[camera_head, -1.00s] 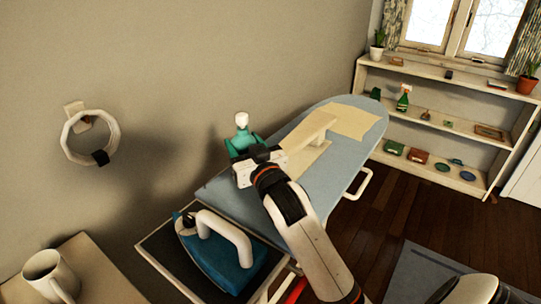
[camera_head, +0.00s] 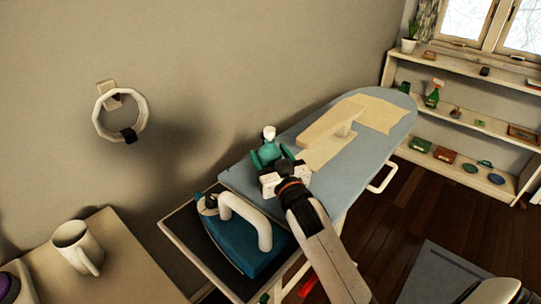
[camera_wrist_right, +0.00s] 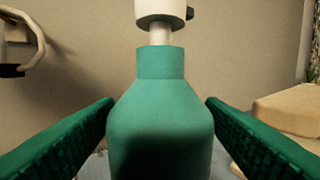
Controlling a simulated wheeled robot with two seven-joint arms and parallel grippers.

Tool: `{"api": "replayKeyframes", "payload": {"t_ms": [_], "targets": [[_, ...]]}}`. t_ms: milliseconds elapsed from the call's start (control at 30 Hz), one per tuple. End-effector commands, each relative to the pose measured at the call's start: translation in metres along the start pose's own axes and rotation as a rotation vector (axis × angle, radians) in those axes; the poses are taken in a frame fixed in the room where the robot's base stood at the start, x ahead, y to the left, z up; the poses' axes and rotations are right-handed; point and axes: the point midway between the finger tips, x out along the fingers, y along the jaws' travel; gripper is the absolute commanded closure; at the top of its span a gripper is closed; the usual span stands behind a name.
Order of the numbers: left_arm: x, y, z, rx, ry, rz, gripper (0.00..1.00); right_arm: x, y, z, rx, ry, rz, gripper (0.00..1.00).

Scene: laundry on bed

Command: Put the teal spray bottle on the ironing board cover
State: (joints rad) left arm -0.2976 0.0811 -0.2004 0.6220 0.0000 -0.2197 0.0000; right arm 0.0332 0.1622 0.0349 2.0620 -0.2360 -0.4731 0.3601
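The teal spray bottle (camera_head: 267,152) with a white head stands upright between the green fingers of my right gripper (camera_head: 271,165). In the right wrist view the bottle (camera_wrist_right: 160,115) fills the middle, with a finger close against each side. The gripper looks shut on it. The light blue ironing board cover (camera_head: 345,160) lies behind and to the right. The bottle is over the board's near left part. Its base is hidden by the gripper, so I cannot tell whether it touches the cover. My left gripper is not in view.
A beige sleeve board (camera_head: 325,128) and cloth lie on the cover. A blue iron (camera_head: 235,243) rests on the board's near end. A mug (camera_head: 77,246) stands on a side table. A shelf (camera_head: 470,130) is at right.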

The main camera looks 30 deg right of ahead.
Motion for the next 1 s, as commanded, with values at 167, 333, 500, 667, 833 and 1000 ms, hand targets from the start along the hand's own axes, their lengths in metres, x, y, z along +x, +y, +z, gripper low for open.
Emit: {"api": "replayKeyframes", "payload": {"t_ms": [167,333,500,667,833,1000], "targets": [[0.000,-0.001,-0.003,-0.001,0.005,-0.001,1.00,0.000,0.000,0.000,0.000,0.000,0.000,0.25],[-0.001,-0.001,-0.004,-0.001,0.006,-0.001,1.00,0.000,0.000,0.002,0.000,0.000,0.000,0.25],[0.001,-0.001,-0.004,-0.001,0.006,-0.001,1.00,-0.014,0.000,0.001,0.001,0.001,0.001,0.25],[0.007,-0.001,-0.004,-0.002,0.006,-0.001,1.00,-0.047,0.000,-0.001,0.001,0.003,0.000,0.25],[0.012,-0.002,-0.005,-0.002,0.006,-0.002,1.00,-0.084,0.000,0.000,0.001,0.003,0.000,0.25],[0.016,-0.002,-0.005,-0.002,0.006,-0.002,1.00,-0.109,0.000,0.001,0.001,0.002,0.000,0.25]]}}
